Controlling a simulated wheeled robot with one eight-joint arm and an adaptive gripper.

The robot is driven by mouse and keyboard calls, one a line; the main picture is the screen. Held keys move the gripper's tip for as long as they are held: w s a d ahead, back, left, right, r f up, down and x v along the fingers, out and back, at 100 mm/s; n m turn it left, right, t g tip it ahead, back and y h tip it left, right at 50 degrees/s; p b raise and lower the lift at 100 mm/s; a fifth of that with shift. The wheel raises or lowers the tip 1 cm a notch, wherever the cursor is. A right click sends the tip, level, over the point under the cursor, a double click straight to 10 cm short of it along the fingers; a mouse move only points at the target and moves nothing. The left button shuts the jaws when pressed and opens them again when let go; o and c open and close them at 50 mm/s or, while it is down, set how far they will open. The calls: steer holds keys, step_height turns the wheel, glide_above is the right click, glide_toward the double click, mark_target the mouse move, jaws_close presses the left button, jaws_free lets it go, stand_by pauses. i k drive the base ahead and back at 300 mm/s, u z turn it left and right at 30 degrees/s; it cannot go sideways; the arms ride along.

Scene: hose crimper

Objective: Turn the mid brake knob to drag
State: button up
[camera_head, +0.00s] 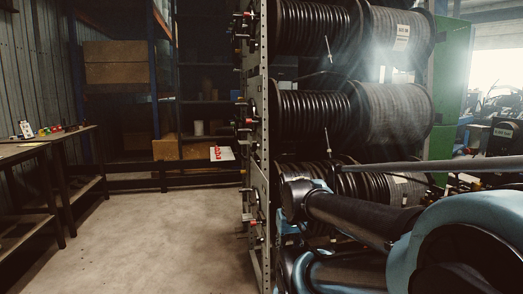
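A tall rack holds black hose reels in three tiers. Small brake fittings with red and dark parts stick out from the left side of its upright, one set at each tier. The middle set, with the mid brake knob (248,122), sits beside the middle reel (308,116). It is seen edge-on and is small, so its setting cannot be read. My arm fills the lower right in front of the lower reels. My gripper cannot be made out in this view.
The rack's perforated upright (263,150) stands near the middle. The concrete floor (165,235) left of it is clear. A workbench (55,139) with small items runs along the left wall. Shelving with boxes (117,62) stands behind. A green column (449,85) is at right.

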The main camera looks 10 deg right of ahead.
mark_target(256, 146)
steer(key=z, duration=1.05)
steer(key=k, duration=1.55)
steer(key=u, duration=1.15)
steer(key=i, duration=1.65)
